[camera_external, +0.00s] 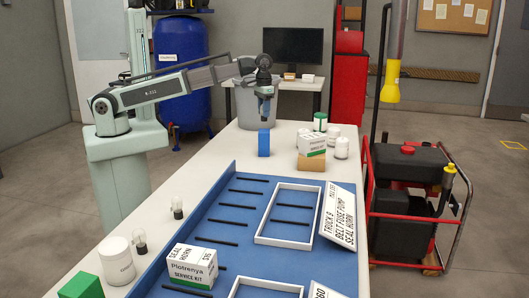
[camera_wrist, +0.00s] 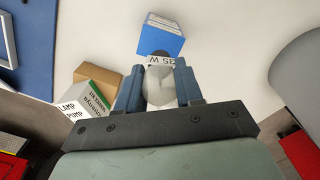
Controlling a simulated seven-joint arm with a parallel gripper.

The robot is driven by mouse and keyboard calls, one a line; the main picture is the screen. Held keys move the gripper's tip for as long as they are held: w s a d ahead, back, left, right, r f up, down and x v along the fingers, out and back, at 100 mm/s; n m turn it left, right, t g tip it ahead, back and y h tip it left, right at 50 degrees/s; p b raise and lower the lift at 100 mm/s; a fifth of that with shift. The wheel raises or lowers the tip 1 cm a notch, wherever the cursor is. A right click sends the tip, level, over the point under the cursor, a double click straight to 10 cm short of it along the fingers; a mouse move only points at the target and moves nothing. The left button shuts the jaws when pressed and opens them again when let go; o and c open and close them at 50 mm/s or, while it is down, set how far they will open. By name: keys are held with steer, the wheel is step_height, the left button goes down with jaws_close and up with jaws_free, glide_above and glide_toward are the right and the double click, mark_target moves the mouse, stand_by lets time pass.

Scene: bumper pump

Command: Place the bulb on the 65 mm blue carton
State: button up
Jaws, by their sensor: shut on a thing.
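My gripper (camera_external: 265,108) hangs over the far part of the white table. In the wrist view, my gripper (camera_wrist: 159,90) is shut on a bulb with a clear grey body (camera_wrist: 160,88) and a white band marked "35 W". The blue carton (camera_external: 263,143) stands upright on the table below my gripper. In the wrist view, the blue carton (camera_wrist: 160,38) shows just beyond the bulb, which overlaps its near edge in the picture. A gap shows between gripper and carton in the external view. The bulb is hard to make out there.
White-and-cardboard boxes (camera_external: 312,151), white jars (camera_external: 341,148) and a green-and-white can (camera_external: 320,122) stand right of the carton. A blue tray (camera_external: 215,215) with dark bars and white frames fills the near table. Two small clear bulbs (camera_external: 177,208) (camera_external: 139,241) stand left of it.

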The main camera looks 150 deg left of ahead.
mark_target(264, 119)
steer(key=shift+f, duration=2.15)
steer(key=o, duration=1)
steer(key=shift+f, duration=0.15)
step_height(264, 119, up, 12)
steer(key=shift+r, duration=0.15)
